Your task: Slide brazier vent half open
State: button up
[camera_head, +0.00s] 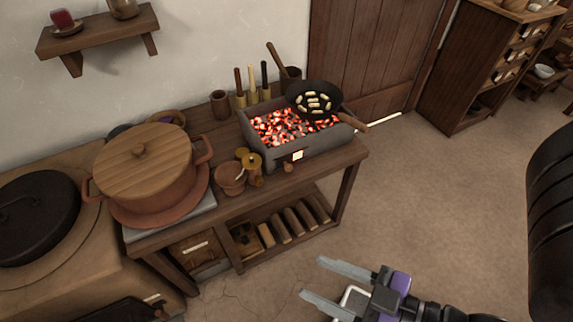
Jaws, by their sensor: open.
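The brazier (309,150) is a grey box of glowing coals (275,128) on the wooden table. On its front face is a small pale, lit patch (297,155), which may be the vent; I cannot tell how far it is open. A small brown knob-like thing (288,167) shows just below the front face. A black pan (315,98) with several pale pieces in it sits over the brazier's right end. My gripper (318,277) is open and empty, low at the bottom right of the table, apart from the brazier.
A lidded pot (148,168) stands on the table's left. A clay cup (231,178) and a brass-coloured vessel (252,168) stand close to the brazier's front left. The table's lower shelf (270,243) holds several rolls. The floor (440,200) to the right is clear.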

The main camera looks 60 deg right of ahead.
jog(key=shift+f, duration=0.1)
jog(key=m+h+b, duration=0.6)
jog(key=h+b, duration=0.1)
jog(key=h, duration=0.3)
send_near(290, 169)
notch_tip(290, 169, up, 3)
notch_tip(290, 169, down, 3)
jog(key=w+d, duration=0.1)
jog(key=shift+m, duration=0.3)
jog(key=x, duration=0.7)
jog(key=shift+w, duration=0.4)
jog(key=shift+c, duration=0.5)
grip_shut()
